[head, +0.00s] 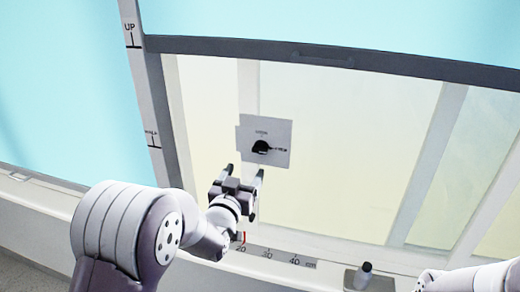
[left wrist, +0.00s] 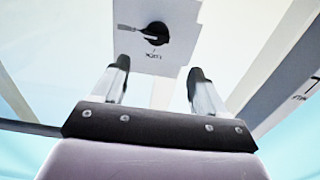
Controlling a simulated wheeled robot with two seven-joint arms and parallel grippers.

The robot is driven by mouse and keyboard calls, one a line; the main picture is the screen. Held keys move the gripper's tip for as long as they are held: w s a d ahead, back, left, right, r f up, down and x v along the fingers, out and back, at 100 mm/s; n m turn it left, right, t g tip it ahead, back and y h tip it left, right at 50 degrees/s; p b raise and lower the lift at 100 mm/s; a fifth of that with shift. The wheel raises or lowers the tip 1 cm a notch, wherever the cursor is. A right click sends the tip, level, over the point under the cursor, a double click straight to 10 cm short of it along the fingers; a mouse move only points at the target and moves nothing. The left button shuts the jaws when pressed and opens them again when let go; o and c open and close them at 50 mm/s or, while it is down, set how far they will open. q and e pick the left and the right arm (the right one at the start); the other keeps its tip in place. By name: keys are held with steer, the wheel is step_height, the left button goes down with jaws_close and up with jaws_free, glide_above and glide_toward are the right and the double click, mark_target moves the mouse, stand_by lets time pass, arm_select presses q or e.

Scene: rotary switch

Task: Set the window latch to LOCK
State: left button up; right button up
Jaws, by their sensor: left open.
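The window latch is a black rotary knob (head: 261,147) on a light grey square plate (head: 280,130) fixed to the pale window pane. In the head view a small label sits above the knob and a dark mark sits to its right; the lettering is too small to read. In the left wrist view the knob (left wrist: 157,33) appears turned round, with a grey bar to its left and a label below it. My left gripper (head: 244,172) is open and empty, just below the plate and apart from the knob. Its two fingers (left wrist: 160,70) also show in the left wrist view.
A dark window rail (head: 340,60) runs above the plate. A side post (head: 150,90) with an UP mark stands at left. A sill with a printed scale (head: 268,255) lies below. A small grey fitting (head: 365,270) stands on the sill. Part of my right arm shows at lower right.

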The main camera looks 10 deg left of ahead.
mark_target(259, 151)
arm_select(q)
steer(key=w+p, duration=0.1)
steer(key=w, duration=0.2)
steer(key=w+d+p, duration=0.1)
steer(key=w, duration=0.2)
steer(key=w+p, duration=0.1)
steer(key=w, duration=0.2)
steer(key=shift+w+d+r+p, duration=0.1)
steer(key=shift+w+d+p, duration=0.1)
steer(key=shift+w+p, duration=0.15)
steer(key=shift+w+a, duration=0.15)
steer(key=shift+w, duration=0.05)
steer(key=shift+a, duration=0.25)
steer(key=shift+d, duration=0.2)
steer(key=c, duration=0.8)
steer(key=shift+c, duration=1.3)
